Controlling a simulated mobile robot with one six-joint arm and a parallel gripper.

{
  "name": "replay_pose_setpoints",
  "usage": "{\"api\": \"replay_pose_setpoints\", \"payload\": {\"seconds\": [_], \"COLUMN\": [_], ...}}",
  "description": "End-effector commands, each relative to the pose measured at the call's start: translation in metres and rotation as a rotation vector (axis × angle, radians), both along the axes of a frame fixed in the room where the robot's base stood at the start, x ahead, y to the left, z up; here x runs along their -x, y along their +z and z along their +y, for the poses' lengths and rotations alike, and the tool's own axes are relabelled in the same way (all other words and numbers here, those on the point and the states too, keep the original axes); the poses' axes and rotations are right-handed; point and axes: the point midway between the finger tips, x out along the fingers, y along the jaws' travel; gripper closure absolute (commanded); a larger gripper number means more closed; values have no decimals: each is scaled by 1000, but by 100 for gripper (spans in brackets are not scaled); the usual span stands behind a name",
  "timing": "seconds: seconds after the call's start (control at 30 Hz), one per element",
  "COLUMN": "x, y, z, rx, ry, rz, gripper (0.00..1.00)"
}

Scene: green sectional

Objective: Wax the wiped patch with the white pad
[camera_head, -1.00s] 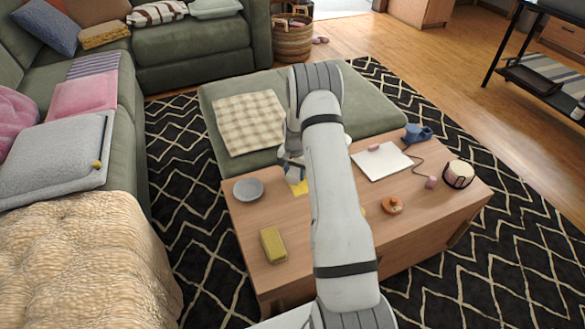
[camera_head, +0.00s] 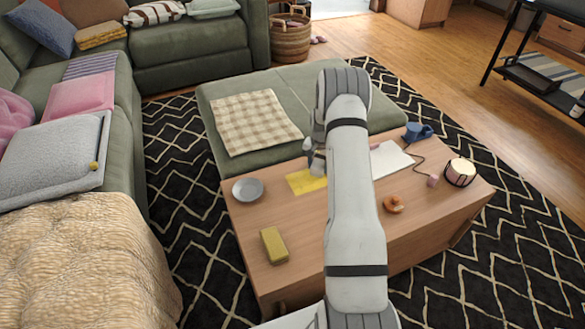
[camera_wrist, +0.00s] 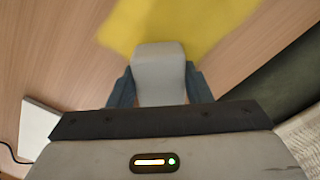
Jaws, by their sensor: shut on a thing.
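My gripper (camera_wrist: 160,92) is shut on the white pad (camera_wrist: 160,68), a pale block between its two dark fingers in the wrist view. A flat yellow patch (camera_head: 302,182) lies on the wooden table (camera_head: 300,225), partly behind my arm in the head view. It also shows beyond the pad in the wrist view (camera_wrist: 195,22). In the head view my gripper (camera_head: 315,165) is at the patch's far right side, largely hidden by my arm. I cannot tell whether the pad touches the table.
A grey dish (camera_head: 247,189) and a yellow sponge-like block (camera_head: 273,246) are on the table's left. A white sheet (camera_head: 390,158), orange ring (camera_head: 394,204), blue mug (camera_head: 418,132) and candle-like cup (camera_head: 461,172) are on the right. The green ottoman (camera_head: 240,95) borders the far side.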

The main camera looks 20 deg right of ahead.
Motion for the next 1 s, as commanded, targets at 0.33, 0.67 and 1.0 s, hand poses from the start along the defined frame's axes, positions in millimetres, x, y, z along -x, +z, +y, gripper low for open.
{"api": "replay_pose_setpoints", "payload": {"seconds": [0.33,0.67,1.0], "x": [-3,-4,-5], "y": [23,52,77], "z": [-11,-8,-6], "rx": [1,0,1], "ry": [12,18,21], "rz": [-1,-1,-1], "gripper": [73,73,73]}}
